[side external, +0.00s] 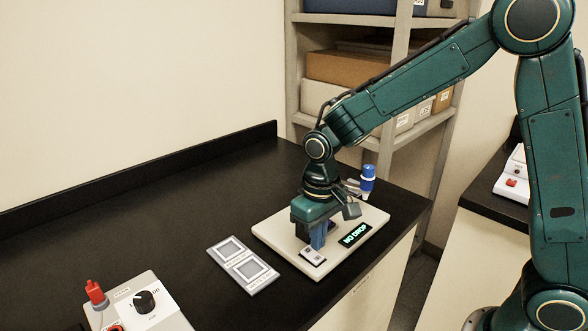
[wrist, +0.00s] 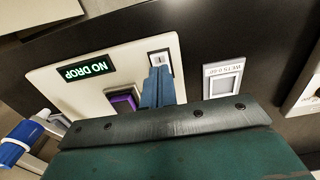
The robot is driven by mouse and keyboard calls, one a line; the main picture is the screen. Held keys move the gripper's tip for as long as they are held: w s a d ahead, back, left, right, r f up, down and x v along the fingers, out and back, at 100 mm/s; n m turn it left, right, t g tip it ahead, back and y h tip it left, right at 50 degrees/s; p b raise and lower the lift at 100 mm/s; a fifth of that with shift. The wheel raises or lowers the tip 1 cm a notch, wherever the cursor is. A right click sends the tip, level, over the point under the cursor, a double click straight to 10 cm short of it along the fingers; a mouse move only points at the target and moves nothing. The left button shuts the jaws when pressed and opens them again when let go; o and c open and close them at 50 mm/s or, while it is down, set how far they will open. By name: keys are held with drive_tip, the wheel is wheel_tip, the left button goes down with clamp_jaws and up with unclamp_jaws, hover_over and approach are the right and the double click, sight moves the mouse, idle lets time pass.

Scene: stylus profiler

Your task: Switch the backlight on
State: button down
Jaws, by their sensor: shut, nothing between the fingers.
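A small switch plate with a light rocker (side external: 313,256) sits at the front corner of a cream instrument base (side external: 283,229). In the wrist view the switch (wrist: 159,57) lies right at my blue fingertips. My gripper (side external: 318,246) points down with its fingers shut and empty, over the base just behind the switch. In the wrist view the shut fingers (wrist: 158,74) overlap the near edge of the switch plate; I cannot tell whether they touch it. A display (side external: 355,235) on the base shows "NO DROP" in lit green letters. A purple square (wrist: 123,102) lies beside the fingers.
A blue-capped dispenser (side external: 367,178) stands at the base's back edge, close to my wrist. A grey two-window plate (side external: 243,264) lies left of the base. A control box (side external: 140,306) with a black knob and red plug is at front left. The black bench between is clear.

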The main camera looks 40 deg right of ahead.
wheel_tip(320, 180, up, 4)
drive_tip(key=shift+r, duration=0.2)
idle(0.5)
drive_tip(key=shift+r, duration=0.15)
drive_tip(key=s+d+r+t, duration=0.2)
drive_tip(key=s+d+r, duration=0.2)
drive_tip(key=s, duration=0.6)
drive_tip(key=s+d+r+t, duration=0.3)
drive_tip(key=s+r, duration=0.3)
drive_tip(key=s, duration=0.3)
drive_tip(key=shift+s+d+r+t, duration=0.25)
drive_tip(key=shift+s+d+t, duration=0.1)
drive_tip(key=shift+d, duration=0.3)
